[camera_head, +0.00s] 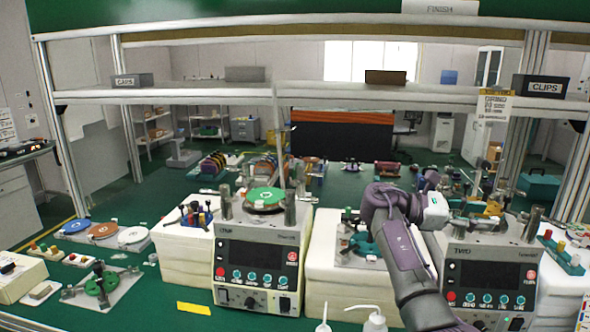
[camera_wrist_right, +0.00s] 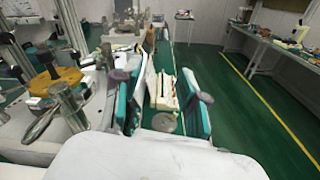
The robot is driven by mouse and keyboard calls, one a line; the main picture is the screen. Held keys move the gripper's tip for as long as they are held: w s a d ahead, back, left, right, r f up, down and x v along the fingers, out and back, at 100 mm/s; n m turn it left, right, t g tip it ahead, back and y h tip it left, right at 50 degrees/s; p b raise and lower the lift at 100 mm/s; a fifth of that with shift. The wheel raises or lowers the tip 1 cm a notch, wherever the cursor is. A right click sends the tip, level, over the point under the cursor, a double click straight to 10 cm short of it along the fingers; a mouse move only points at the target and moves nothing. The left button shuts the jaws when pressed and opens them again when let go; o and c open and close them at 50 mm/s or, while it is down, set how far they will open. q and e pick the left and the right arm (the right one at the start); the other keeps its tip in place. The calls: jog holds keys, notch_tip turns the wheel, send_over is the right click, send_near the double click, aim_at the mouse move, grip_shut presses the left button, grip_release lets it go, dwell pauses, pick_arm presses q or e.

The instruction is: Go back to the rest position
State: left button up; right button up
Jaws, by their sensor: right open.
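My right arm rises from the lower right in the head view, and my right gripper (camera_head: 438,205) is up beside the right-hand lapping machine (camera_head: 490,275). The fingers are mostly hidden there. In the right wrist view my right gripper (camera_wrist_right: 163,102) shows two teal-sided fingers spread apart. A pale block and a grey round part show beyond and between the fingers; I cannot tell their distance. Nothing appears held. My left gripper is in neither view.
A second lapping machine (camera_head: 258,262) with a green disc (camera_head: 265,196) stands left of my arm. White bottles (camera_head: 375,320) stand at the front edge. Coloured discs (camera_head: 103,231) lie on the left. A shelf (camera_head: 330,92) spans overhead. A yellow plate (camera_wrist_right: 55,80) shows beside the gripper.

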jog(key=s+f+m+t+y, duration=0.1)
jog(key=s+f+t+y, duration=0.1)
jog(key=f, duration=0.9)
jog(key=s+f+m+t+y, duration=0.1)
jog(key=s+f+y, duration=0.15)
jog(key=f, duration=0.85)
jog(key=s+a+f+m+t+y, duration=0.1)
jog(key=s+a+f+m+y, duration=0.1)
jog(key=s+f, duration=0.4)
jog(key=s+a+f+m+t+y, duration=0.1)
jog(key=s+a+f+y, duration=0.15)
jog(key=s+f, duration=0.4)
jog(key=s+a+f+m+t+y, duration=0.1)
jog(key=s+a+m+y, duration=0.25)
jog(key=s+a, duration=0.45)
jog(key=s+a+f+m+y, duration=0.1)
jog(key=s+a+m+y, duration=0.3)
jog(key=s, duration=0.9)
notch_tip(320, 180, down, 28)
jog(key=s+n+g, duration=0.1)
jog(key=s, duration=0.1)
jog(key=s+d+f+g, duration=0.1)
jog(key=s+d+f, duration=0.1)
jog(key=s+f, duration=1.2)
jog(key=shift+s+d+f+y, duration=0.25)
jog(key=shift+s+f+y, duration=0.1)
jog(key=shift+s, duration=0.35)
